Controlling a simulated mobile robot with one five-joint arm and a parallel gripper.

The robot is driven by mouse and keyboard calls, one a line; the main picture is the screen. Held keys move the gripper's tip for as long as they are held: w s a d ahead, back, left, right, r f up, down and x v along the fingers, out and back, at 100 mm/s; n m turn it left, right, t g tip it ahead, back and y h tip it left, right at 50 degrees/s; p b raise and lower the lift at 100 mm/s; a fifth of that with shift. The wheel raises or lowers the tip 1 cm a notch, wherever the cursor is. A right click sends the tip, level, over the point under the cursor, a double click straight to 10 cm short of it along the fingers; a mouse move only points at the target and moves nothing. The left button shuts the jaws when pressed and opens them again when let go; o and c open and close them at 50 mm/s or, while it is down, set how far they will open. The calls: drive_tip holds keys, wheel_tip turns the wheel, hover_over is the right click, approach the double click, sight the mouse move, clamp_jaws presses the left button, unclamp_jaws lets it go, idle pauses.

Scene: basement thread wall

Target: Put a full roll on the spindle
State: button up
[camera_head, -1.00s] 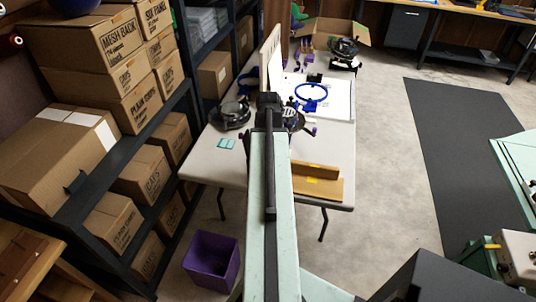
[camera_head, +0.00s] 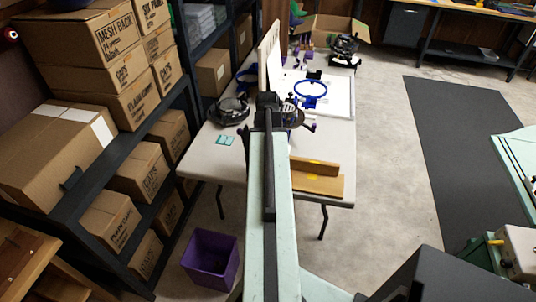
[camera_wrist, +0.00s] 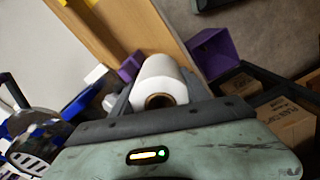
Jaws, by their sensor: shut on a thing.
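A white roll with a brown core (camera_wrist: 160,84) sits between the grey fingers of my gripper (camera_wrist: 158,74) in the wrist view. The gripper is shut on it, with the core's open end facing the camera. In the head view my gripper (camera_head: 280,108) is over the pale table, largely hidden by my arm, and I cannot make out the roll there. I cannot pick out the spindle with certainty in either view.
The pale table (camera_head: 212,160) holds a blue hoop (camera_head: 311,88), dark devices and a brown board (camera_head: 316,184). A purple bin (camera_head: 210,258) stands on the floor. Shelves of cardboard boxes (camera_head: 55,150) line the left. A dark mat (camera_head: 465,150) lies right.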

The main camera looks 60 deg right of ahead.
drive_tip(key=shift+f+b, duration=1.9)
drive_tip(key=shift+f, duration=0.1)
drive_tip(key=o, duration=1.6)
drive_tip(key=shift+c, duration=0.2)
wheel_tip(320, 180, up, 8)
drive_tip(key=p, duration=0.8)
drive_tip(key=shift+r, duration=0.1)
